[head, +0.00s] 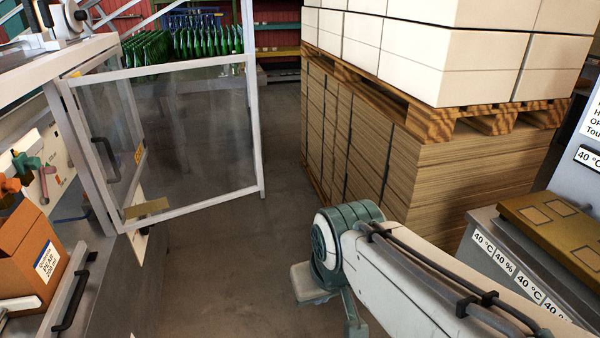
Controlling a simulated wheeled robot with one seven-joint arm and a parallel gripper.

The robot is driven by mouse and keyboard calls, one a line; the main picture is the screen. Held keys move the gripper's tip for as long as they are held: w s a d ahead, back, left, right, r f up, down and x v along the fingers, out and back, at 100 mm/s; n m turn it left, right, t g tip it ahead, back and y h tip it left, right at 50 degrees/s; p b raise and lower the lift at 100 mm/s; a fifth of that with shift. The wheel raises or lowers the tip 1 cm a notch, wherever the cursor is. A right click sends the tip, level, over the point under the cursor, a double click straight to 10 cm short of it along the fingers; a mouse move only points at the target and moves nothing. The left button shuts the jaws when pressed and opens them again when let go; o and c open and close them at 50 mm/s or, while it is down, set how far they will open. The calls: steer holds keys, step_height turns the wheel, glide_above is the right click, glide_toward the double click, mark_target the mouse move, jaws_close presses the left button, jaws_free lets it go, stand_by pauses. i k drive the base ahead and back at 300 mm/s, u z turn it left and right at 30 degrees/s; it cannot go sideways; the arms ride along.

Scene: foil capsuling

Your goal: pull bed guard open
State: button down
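A framed clear panel (190,140), which looks like the guard, stands at the left beside the grey machine. It has a pale metal frame and juts out over the floor at an angle to the machine. A dark handle (105,160) shows near its left edge; I cannot tell whether it is on the panel or behind it. A tan piece (147,208) shows at its lower left corner. A second black handle (75,300) is on the machine front below. My arm reaches in from the lower right, apart from the panel. My gripper's fingers are not visible.
A pallet stack of cardboard (420,165) with white boxes (440,60) above stands right of the aisle. A brown carton (30,255) is at the lower left. Green bottles (205,40) stand behind the panel. A grey cabinet (480,225) is at the right. Floor (225,250) between is clear.

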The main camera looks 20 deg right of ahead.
mark_target(69, 102)
steer(key=z, duration=1.15)
steer(key=i, duration=0.9)
steer(key=u, duration=2.75)
